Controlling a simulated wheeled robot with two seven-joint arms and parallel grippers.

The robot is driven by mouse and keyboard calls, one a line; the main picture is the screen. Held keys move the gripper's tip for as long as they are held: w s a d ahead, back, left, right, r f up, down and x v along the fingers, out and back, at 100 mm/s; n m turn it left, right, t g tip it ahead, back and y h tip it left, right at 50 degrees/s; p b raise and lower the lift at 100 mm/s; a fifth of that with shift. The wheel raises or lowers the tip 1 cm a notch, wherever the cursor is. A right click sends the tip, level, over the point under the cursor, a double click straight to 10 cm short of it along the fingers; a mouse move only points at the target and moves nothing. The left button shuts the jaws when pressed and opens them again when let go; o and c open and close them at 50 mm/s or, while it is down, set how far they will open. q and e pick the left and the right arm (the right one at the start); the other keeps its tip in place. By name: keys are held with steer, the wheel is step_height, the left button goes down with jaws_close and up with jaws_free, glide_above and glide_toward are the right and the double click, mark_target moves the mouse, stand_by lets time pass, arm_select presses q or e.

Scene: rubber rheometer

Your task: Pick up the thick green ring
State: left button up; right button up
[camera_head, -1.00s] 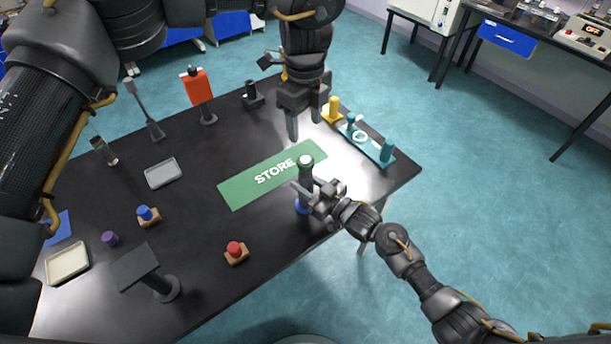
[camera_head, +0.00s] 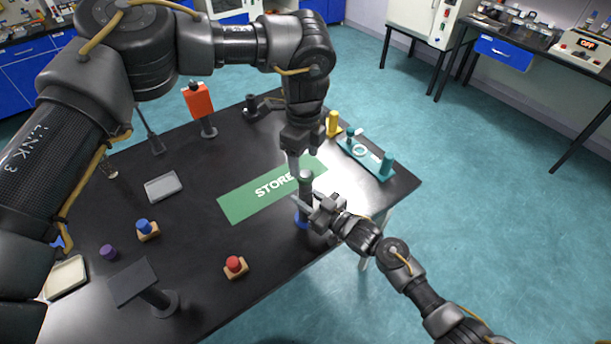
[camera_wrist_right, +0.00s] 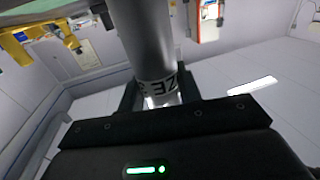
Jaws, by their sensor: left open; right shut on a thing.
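I cannot make out a thick green ring for certain in either view. My right gripper (camera_head: 312,206) is shut on an upright dark grey cylinder (camera_head: 305,188) with a blue base (camera_head: 301,219), at the table's right front. In the right wrist view the cylinder (camera_wrist_right: 148,40) stands between the fingers as a grey tube with a partly readable dark-lettered label. My left gripper (camera_head: 303,168) is open, pointing down right at the cylinder's top. Its fingers hide part of the top, and I cannot tell whether they touch it.
A green STORE mat (camera_head: 240,202) lies behind the cylinder on the black table (camera_head: 205,225). A teal rack (camera_head: 375,165) with pegs and a white ring mark stands to the right, near a yellow post (camera_head: 333,123). A red button (camera_head: 235,264) is at the front.

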arm_select(q)
step_height(320, 180, down, 5)
steer(key=shift+w, duration=0.1)
steer(key=c, duration=1)
steer(key=shift+d+r, duration=0.1)
steer(key=shift+r, duration=5.05)
steer(key=shift+r, duration=0.1)
step_height(320, 180, up, 5)
glide_above(305, 173)
steer(key=shift+f, duration=0.2)
arm_select(e)
steer(key=o, duration=1.1)
steer(key=shift+o, duration=0.2)
steer(key=v, duration=1.2)
